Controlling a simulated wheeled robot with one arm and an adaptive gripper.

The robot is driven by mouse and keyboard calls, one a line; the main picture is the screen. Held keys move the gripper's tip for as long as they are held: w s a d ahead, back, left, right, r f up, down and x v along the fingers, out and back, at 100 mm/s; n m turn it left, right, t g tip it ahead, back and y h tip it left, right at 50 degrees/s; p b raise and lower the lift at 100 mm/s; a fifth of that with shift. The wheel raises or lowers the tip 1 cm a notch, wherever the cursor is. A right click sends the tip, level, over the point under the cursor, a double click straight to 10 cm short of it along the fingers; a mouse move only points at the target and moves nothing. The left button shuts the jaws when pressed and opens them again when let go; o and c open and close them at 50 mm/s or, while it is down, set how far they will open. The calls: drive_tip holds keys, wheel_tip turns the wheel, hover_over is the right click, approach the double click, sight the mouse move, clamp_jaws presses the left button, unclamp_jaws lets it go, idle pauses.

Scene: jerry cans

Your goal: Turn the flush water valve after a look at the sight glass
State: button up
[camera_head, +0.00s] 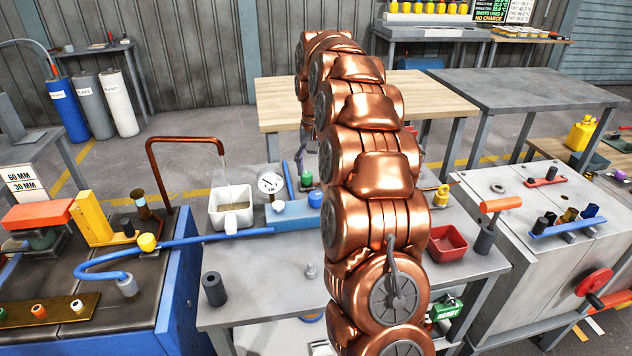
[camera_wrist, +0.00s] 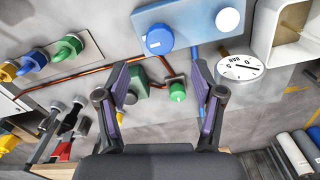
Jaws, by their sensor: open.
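My gripper (camera_wrist: 160,82) is open and empty in the wrist view, with its two purple-padded fingers apart. A green-knobbed fitting (camera_wrist: 177,91) shows between the fingers, beyond them; no contact shows. A blue round knob (camera_wrist: 159,40) and a white knob (camera_wrist: 228,20) sit on a blue block. A round dial gauge (camera_wrist: 240,68) is beside the white knob. In the head view, the blue block (camera_head: 295,216), gauge (camera_head: 270,183) and green knob (camera_head: 306,178) are on the middle bench, left of my arm. I cannot tell which knob is the flush water valve or identify a sight glass.
A blue hose (camera_head: 190,241) runs in from the left bench. A red bin (camera_head: 446,244) is right of my arm. Blue, yellow and green valves (camera_wrist: 66,48) line a plate.

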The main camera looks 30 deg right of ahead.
drive_tip(key=shift+r, duration=2.05)
drive_tip(key=s+a+r+n+p, duration=0.2)
drive_tip(key=s+a+r+p, duration=0.1)
drive_tip(key=s+a, duration=0.45)
drive_tip(key=s+a+r+n+p, duration=0.2)
drive_tip(key=s+a+r, duration=0.1)
drive_tip(key=s+a, duration=0.5)
drive_tip(key=s+a+f+n+g+p, duration=0.1)
drive_tip(key=s+a, duration=0.3)
drive_tip(key=s, duration=0.7)
drive_tip(key=s+a+f+n+p, duration=0.2)
drive_tip(key=s+a+f+p, duration=0.1)
drive_tip(key=s, duration=0.8)
drive_tip(key=shift+s+a+g+p, duration=0.25)
drive_tip(key=shift+a+g+p, duration=0.15)
drive_tip(key=shift+a+p, duration=0.3)
